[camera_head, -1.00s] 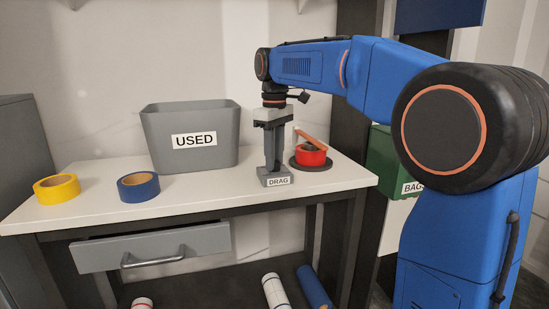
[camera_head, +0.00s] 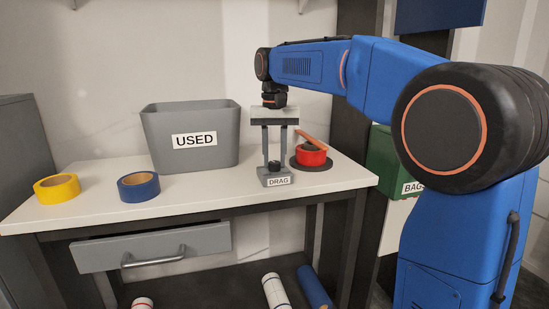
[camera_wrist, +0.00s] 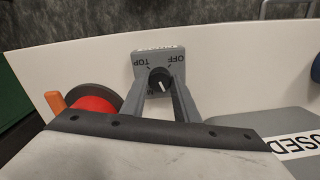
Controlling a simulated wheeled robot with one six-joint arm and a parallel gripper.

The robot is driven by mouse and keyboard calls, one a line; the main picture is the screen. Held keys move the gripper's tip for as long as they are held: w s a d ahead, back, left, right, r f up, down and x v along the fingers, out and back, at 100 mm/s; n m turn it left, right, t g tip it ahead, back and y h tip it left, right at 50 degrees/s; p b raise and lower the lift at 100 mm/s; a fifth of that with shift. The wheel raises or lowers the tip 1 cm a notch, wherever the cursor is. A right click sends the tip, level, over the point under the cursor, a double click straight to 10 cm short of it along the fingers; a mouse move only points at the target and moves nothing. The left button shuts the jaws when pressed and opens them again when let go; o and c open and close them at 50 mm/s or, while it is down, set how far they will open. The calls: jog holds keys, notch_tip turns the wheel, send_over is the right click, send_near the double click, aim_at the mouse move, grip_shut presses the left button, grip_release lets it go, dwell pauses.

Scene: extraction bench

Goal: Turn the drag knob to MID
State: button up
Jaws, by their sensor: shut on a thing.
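The drag knob (camera_head: 274,165) is a small black knob on a grey unit labelled DRAG (camera_head: 278,181), at the bench's front edge. My gripper (camera_head: 274,160) points down over it, shut on the knob, one finger on each side. In the wrist view, the knob (camera_wrist: 161,82) shows between the fingers with a white pointer mark. The picture is inverted: OFF is at upper right, TOP at upper left, and a label beginning with M at lower left, partly hidden by a finger. The mark points toward the bottom of the picture, just right of the M label.
A red pot-like item (camera_head: 311,156) with an orange handle sits on a dark disc, close to the right of my gripper. A grey USED bin (camera_head: 190,155) stands left. Blue tape (camera_head: 138,187) and yellow tape (camera_head: 57,189) lie farther left. A grey drawer (camera_head: 150,248) is below.

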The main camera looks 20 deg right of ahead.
aim_at(274, 162)
jog(key=m, duration=1.2)
jog(key=shift+w+m, duration=0.1)
jog(key=shift+m, duration=0.2)
dwell(0.4)
jog(key=o, duration=1.1)
jog(key=shift+c, duration=0.2)
notch_tip(274, 162, up, 18)
jog(key=shift+f, duration=0.25)
